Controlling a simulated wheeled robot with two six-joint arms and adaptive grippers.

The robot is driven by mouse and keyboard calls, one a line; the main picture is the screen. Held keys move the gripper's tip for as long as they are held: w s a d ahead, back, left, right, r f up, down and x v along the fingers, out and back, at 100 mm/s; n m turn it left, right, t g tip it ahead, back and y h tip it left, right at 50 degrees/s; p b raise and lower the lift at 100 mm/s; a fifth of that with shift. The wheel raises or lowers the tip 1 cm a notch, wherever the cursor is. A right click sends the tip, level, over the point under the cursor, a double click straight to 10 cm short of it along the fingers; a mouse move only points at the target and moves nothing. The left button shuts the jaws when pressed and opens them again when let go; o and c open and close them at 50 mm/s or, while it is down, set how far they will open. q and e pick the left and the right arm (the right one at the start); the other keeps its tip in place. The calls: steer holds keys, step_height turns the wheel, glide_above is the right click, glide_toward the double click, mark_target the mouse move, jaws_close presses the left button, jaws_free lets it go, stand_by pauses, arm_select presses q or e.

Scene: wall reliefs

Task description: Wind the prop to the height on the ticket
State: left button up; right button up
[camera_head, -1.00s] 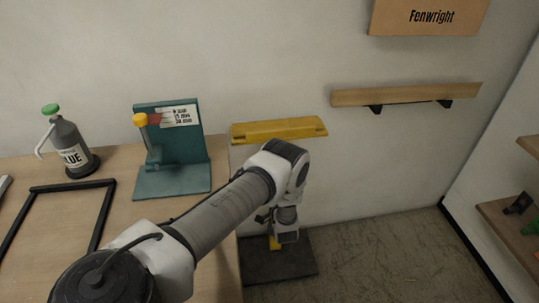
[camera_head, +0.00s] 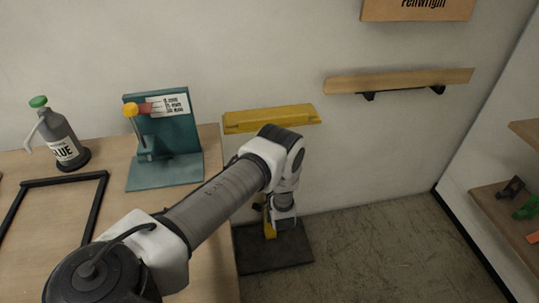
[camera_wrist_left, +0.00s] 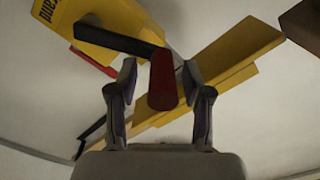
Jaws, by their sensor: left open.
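The yellow prop stands on a dark base plate (camera_head: 275,250) on the floor, with its long yellow top bar (camera_head: 270,118) against the wall. My left arm hides much of its post. In the left wrist view, a yellow body with dark lettering (camera_wrist_left: 85,18) carries a black crank arm (camera_wrist_left: 118,38) with a red handle (camera_wrist_left: 164,85). My left gripper (camera_wrist_left: 159,72) is open, one finger on each side of the red handle, with gaps visible. A white card (camera_head: 168,104) with small, unreadable printed lines is on a teal stand (camera_head: 166,172). My right gripper is not in view.
A wooden shelf (camera_head: 400,81) on black brackets hangs right of the prop. The workbench (camera_head: 120,210) holds a glue bottle (camera_head: 62,143) and a black frame (camera_head: 66,180). Shelves with small parts (camera_head: 505,208) stand at the right. The floor between is clear.

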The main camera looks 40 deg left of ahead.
arm_select(q)
steer(key=v, duration=1.2)
steer(key=c, duration=0.5)
steer(key=shift+n, duration=0.5)
jaws_close()
steer(key=s+d+f+n+g+h, duration=0.1)
steer(key=d+f+n+g+h, duration=0.35)
steer(key=f+n+h, duration=0.35)
steer(key=s+d+f+n+g+h, duration=0.1)
steer(key=d+f+n+g+h, duration=0.35)
steer(key=f+n, duration=0.45)
steer(key=w+a+r+n+g+b, duration=0.15)
steer(key=a+r+n, duration=0.35)
steer(key=a+r, duration=0.7)
steer(key=w+a+r+n+g+b, duration=0.15)
steer(key=a+r+n, duration=0.35)
steer(key=a+r, duration=0.7)
steer(key=w+d+f+h, duration=0.1)
steer(key=w+d+f, duration=0.2)
steer(key=d+f, duration=0.1)
steer(key=shift+w+d+f+m, duration=0.25)
steer(key=shift+d+f+m, duration=0.1)
steer(key=shift+f, duration=0.55)
